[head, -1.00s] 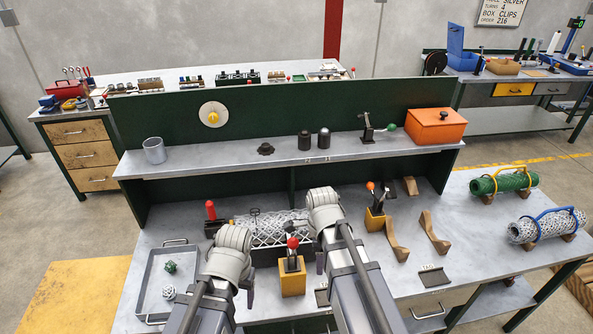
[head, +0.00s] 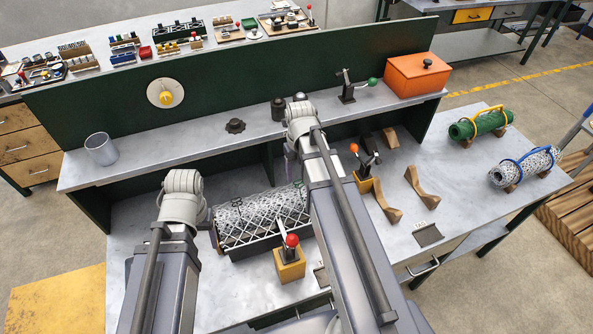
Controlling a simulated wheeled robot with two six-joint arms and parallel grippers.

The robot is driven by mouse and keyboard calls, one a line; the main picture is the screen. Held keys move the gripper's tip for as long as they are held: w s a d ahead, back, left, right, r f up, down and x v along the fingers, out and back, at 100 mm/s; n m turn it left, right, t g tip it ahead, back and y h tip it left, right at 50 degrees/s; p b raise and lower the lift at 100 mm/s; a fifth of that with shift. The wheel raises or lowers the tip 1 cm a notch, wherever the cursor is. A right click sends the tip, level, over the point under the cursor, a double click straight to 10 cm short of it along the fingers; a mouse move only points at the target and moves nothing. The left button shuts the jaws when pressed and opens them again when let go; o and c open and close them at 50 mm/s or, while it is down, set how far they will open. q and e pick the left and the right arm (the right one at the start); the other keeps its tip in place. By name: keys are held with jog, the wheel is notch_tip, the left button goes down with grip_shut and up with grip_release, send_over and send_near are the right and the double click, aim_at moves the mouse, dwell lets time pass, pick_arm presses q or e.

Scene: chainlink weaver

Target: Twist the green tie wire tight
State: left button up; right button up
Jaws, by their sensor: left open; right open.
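A roll of silver chain-link mesh (head: 262,217) lies in a dark cradle (head: 262,245) at the middle front of the bench. A thin dark tie stands at its left part, and a small greenish one shows at its right end; I cannot tell how tight either is. My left gripper (head: 184,190) is open, left of the roll and apart from it in the picture. My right gripper (head: 299,113) is open, above and behind the roll's right end. The wrists hide most of both grippers' fingers. I see nothing held in either one.
A red-knobbed lever on a yellow block (head: 290,264) stands before the roll, an orange-knobbed one (head: 362,166) to its right. The shelf behind carries a grey cup (head: 101,148) and an orange box (head: 418,76). Tied green (head: 480,124) and silver-white (head: 523,167) rolls lie at right.

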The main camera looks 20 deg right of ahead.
aim_at(299, 180)
jog(key=n, duration=0.2)
jog(key=shift+n, duration=0.4)
jog(key=n, duration=0.3)
jog(key=shift+n, duration=0.3)
jog(key=n, duration=0.3)
jog(key=shift+n, duration=0.4)
jog(key=n, duration=0.3)
jog(key=shift+n, duration=0.4)
jog(key=n, duration=1.2)
jog(key=shift+n, duration=0.4)
jog(key=n, duration=0.3)
jog(key=shift+n, duration=0.4)
jog(key=n, duration=0.3)
jog(key=shift+n, duration=0.3)
jog(key=n, duration=1.4)
jog(key=shift+n, duration=0.4)
jog(key=n, duration=0.3)
jog(key=shift+n, duration=0.4)
jog(key=shift+f+n, duration=0.3)
jog(key=shift+n, duration=0.2)
notch_tip(299, 180, down, 4)
jog(key=b, duration=0.4)
jog(key=shift+r, duration=0.25)
